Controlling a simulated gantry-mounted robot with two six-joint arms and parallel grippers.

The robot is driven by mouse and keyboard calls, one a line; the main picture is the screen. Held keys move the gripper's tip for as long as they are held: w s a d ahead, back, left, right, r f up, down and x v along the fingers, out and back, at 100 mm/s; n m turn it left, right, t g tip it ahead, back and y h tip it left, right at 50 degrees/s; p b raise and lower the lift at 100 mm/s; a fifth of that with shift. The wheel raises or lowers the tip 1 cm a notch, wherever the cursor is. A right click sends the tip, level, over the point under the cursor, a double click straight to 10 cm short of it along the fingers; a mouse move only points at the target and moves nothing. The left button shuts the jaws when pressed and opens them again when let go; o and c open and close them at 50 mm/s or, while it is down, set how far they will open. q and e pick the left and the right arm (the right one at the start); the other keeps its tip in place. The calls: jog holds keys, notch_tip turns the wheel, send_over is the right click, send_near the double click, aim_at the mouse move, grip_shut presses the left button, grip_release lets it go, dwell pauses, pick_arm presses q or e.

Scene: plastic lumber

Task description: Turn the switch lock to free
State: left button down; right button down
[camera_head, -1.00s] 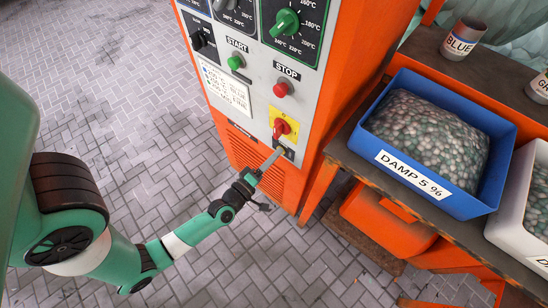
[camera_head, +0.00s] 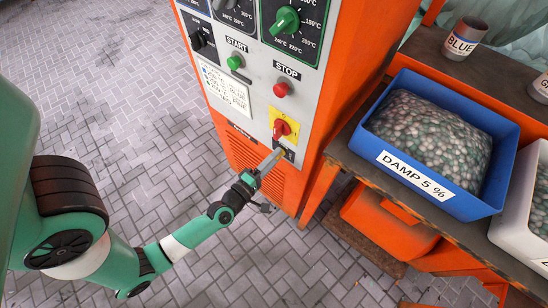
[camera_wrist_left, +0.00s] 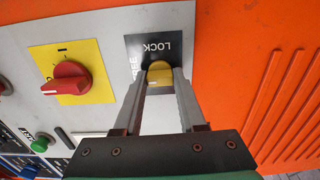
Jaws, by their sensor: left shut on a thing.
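The switch lock is a small yellow knob (camera_wrist_left: 159,74) on a black plate (camera_wrist_left: 165,46) marked LOCK and FREE, low on the orange machine's grey panel. In the left wrist view the lettering appears upside down or sideways. My left gripper (camera_wrist_left: 161,80) is shut on the knob, one grey finger on each side. In the head view my left gripper (camera_head: 281,153) reaches the panel just below the red rotary switch (camera_head: 282,129), and its fingers largely hide the knob. The knob's exact pointing direction is hard to tell. My right gripper is not in view.
The red rotary switch on its yellow plate sits close beside the knob. A green START button (camera_head: 235,62) and red STOP button (camera_head: 281,89) are higher up. A bench with a blue DAMP 5 % crate (camera_head: 492,199) stands right. The paved floor left is clear.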

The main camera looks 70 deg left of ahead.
pick_arm(q)
jog(key=shift+c, duration=2.4)
grip_release()
jog(key=p+v, duration=0.4)
jog(key=v, duration=0.7)
jog(key=shift+s+d, duration=0.2)
jog(key=shift+s, duration=0.1)
